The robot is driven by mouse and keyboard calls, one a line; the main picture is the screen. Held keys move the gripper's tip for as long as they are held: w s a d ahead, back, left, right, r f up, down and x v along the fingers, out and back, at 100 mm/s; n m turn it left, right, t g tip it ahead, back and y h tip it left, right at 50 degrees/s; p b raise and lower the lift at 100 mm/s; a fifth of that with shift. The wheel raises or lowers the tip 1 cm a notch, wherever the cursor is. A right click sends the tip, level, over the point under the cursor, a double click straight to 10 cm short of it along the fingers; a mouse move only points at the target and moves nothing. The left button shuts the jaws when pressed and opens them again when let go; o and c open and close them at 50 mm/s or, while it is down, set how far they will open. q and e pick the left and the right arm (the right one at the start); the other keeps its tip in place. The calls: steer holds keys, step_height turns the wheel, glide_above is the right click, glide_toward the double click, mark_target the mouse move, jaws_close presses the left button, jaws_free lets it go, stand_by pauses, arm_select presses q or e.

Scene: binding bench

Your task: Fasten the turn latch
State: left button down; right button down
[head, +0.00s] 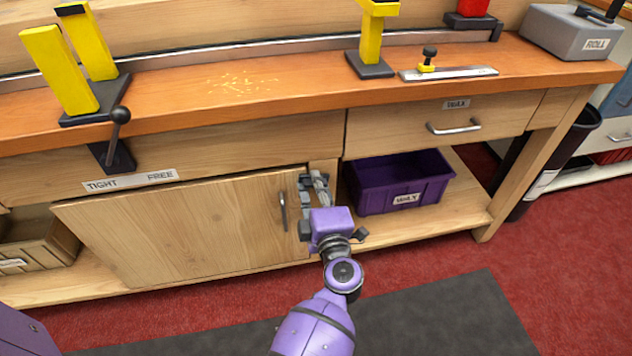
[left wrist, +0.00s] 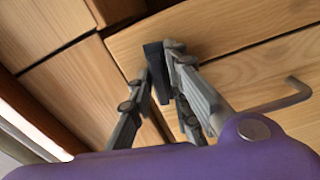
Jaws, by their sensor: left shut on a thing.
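The turn latch (left wrist: 154,66) shows in the left wrist view as a small dark bar at the edge of the cupboard door (left wrist: 235,82). My left gripper (head: 314,181) is shut on the latch, one finger on each side of it, as the left wrist view (left wrist: 160,62) shows. In the head view the fingers mostly hide the latch. The wooden cupboard door (head: 185,230) looks closed against its frame. I cannot tell whether the bar lies across the door's edge. My right gripper is not in view.
The door's metal handle (head: 283,211) is just left of the gripper. A purple bin (head: 400,183) stands on the open shelf to the right. Above is the bench top (head: 300,75), with a black-knobbed lever (head: 119,115) at its left front. The floor in front looks clear.

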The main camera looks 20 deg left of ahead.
arm_select(q)
steer(key=shift+f+n, duration=0.25)
steer(key=shift+n, duration=0.85)
steer(key=c, duration=1.9)
jaws_free()
steer(key=shift+o, duration=0.2)
steer(key=shift+r, duration=0.1)
